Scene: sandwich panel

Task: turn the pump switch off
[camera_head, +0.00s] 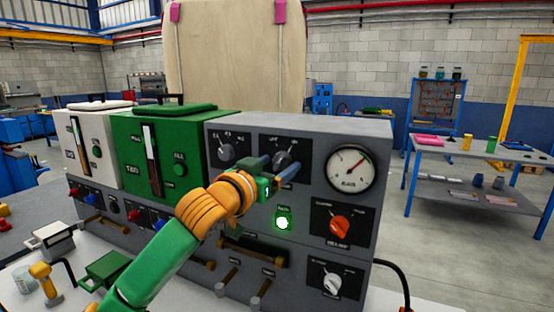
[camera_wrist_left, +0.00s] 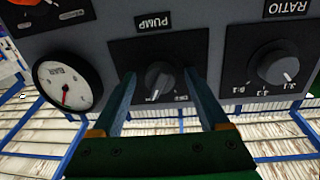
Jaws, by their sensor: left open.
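The pump switch (camera_head: 282,158) is a dark rotary knob on a black plate, high on the grey panel. In the left wrist view the knob (camera_wrist_left: 158,80) sits under the PUMP label (camera_wrist_left: 155,22), its pale mark toward the picture's bottom. The small position lettering is too blurred to read surely. My left gripper (camera_head: 278,168) is at the knob, and its open blue fingers (camera_wrist_left: 160,85) stand on either side of it with gaps. Whether the fingertips reach past the knob's face I cannot tell. My right gripper is not in view.
A ratio knob (camera_head: 227,153) and a round gauge (camera_head: 350,168) flank the switch. Below are a lit green lamp (camera_head: 283,222), an orange knob (camera_head: 340,228) and a white-marked knob (camera_head: 331,283). A green tank (camera_head: 165,160) stands left. Space in front of the upper right panel is clear.

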